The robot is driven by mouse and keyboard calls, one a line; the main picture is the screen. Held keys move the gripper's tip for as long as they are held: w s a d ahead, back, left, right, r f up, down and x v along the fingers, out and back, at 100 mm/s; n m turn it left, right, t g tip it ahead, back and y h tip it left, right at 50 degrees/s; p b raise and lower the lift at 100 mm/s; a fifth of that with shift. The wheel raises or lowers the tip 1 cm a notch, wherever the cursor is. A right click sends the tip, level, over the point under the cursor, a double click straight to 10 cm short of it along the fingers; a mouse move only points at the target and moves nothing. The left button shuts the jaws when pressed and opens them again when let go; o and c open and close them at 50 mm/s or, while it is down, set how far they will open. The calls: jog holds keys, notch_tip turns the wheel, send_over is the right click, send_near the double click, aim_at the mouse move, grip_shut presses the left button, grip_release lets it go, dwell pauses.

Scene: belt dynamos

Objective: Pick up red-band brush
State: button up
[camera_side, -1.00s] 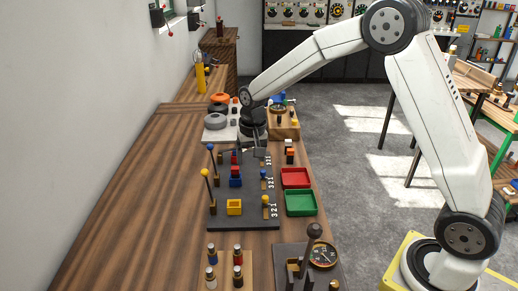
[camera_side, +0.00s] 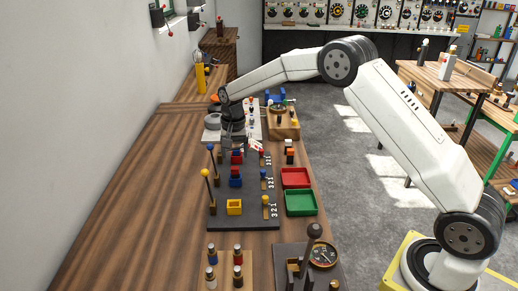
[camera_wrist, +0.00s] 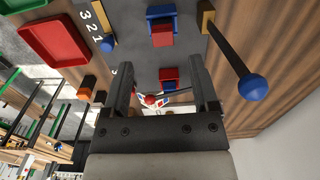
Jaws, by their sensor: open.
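My gripper (camera_side: 234,148) is over the far end of the dark board (camera_side: 222,218) in the side view. In the wrist view my gripper (camera_wrist: 161,62) has its two fingers wide apart with nothing clamped between them. A red-and-blue block (camera_wrist: 168,75) shows beyond the fingertips, and a red knob (camera_wrist: 150,100) shows between the fingers. I cannot tell for sure which thing is the red-band brush. A peg with a dark red lower part (camera_side: 238,282) stands among several banded pegs in a wooden holder (camera_side: 225,265) at the near end, well apart from my gripper.
A red tray (camera_side: 296,178) and a green tray (camera_side: 301,203) lie right of the board. Thin posts with blue (camera_side: 210,147) and yellow (camera_side: 205,172) balls stand along its left edge. A lever stand with a gauge (camera_side: 323,254) is at the near right. The bench's left side is bare.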

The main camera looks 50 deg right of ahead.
aim_at(235, 168)
jog(key=shift+f, duration=0.8)
jog(key=shift+w+f, duration=0.15)
jog(key=shift+f, duration=2.45)
grip_shut()
